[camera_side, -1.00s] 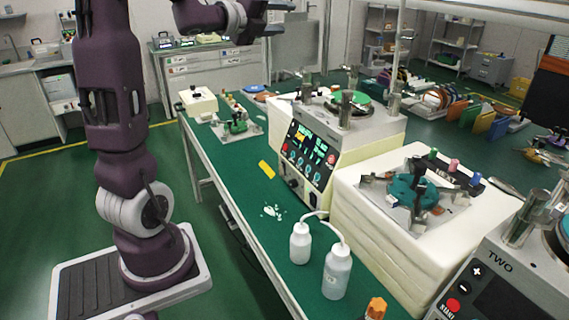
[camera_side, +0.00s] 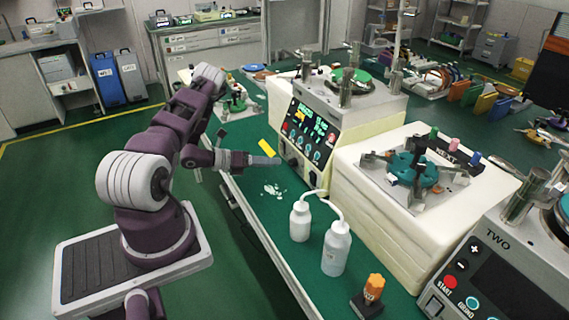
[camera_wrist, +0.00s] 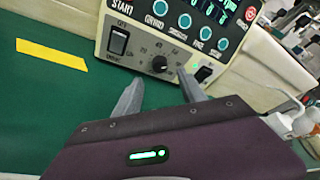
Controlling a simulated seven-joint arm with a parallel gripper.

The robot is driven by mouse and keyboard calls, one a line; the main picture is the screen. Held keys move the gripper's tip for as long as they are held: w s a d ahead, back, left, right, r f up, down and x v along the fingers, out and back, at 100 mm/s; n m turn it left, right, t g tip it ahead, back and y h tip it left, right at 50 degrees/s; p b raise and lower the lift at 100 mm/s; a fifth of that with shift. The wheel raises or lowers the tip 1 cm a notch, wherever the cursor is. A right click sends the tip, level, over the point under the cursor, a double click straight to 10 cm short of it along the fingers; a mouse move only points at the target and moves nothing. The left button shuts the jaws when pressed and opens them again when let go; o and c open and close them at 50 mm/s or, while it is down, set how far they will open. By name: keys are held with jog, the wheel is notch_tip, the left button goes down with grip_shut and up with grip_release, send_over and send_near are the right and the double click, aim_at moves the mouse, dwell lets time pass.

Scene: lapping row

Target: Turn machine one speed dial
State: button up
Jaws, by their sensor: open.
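The speed dial (camera_wrist: 159,63) is a small dark round knob with a printed scale, low on the front panel of a cream lapping machine (camera_side: 309,131). In the wrist view it sits just beyond and between my fingertips. My gripper (camera_wrist: 163,90) is open, its two grey fingers pointing at the panel with a gap between them and the dial. In the side view my gripper (camera_side: 277,160) is level at the machine's lower front, and the dial there is too small or hidden to make out clearly.
A rocker switch (camera_wrist: 118,40) is left of the dial and another switch (camera_wrist: 205,73) right of it. Round buttons (camera_wrist: 184,20) sit above. A yellow strip (camera_wrist: 50,53) lies on the green bench. Two white bottles (camera_side: 336,248) stand nearer the camera.

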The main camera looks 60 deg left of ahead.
aim_at(290, 163)
jog(key=x, duration=0.5)
jog(key=shift+w+f, duration=0.15)
jog(key=shift+w, duration=0.2)
grip_shut()
